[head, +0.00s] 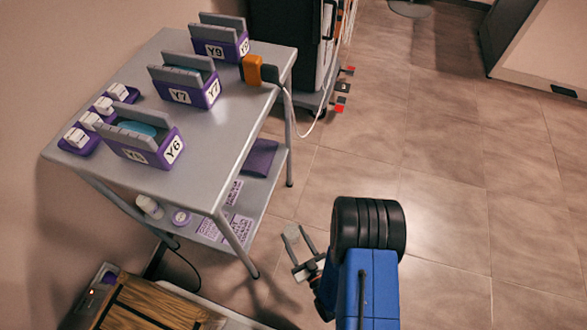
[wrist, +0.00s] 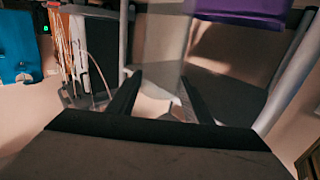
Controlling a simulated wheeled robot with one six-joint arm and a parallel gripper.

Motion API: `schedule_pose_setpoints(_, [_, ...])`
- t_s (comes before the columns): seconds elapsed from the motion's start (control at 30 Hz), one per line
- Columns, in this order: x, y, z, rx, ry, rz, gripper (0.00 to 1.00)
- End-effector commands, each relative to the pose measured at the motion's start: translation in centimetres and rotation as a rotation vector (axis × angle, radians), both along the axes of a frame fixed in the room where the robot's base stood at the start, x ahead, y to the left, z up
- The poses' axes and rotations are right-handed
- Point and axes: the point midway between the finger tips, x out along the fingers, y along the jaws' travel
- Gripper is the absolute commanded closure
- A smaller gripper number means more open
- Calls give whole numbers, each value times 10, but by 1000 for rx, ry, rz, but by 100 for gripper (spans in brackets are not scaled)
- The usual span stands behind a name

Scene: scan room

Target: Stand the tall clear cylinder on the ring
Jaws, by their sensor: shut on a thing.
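My gripper (head: 303,255) is shut on a tall clear cylinder (wrist: 163,40), which stands up between the two dark fingers in the wrist view. In the head view the cylinder (head: 292,237) looks pale and grey, held in the air over the floor, right of the cart. A small purple round piece with a pale centre (head: 181,217) lies on the cart's lower shelf and may be the ring; I cannot tell for sure. The cylinder is well apart from it. The cylinder's lower end is hard to make out.
A grey two-shelf cart (head: 225,160) holds purple labelled racks (head: 190,88) and an orange item (head: 252,70) on top. A white bottle (head: 149,207), printed cards and a purple folder (head: 260,158) lie below. A wooden crate (head: 150,305) is at front left. Floor is clear right.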

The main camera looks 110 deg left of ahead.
Motion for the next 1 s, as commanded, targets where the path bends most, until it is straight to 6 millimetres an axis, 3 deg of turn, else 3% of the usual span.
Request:
schedule_pose_setpoints(0.3, [0, 0, -42, -1, 1, -1, 100])
schedule_pose_setpoints(0.53, [0, 1, -53, 0, 0, -1, 100])
schedule_pose_setpoints(0.8, [1, 0, -84, 0, 0, -1, 100])
schedule_pose_setpoints(1.0, [0, 1, -88, 1, 1, -1, 100])
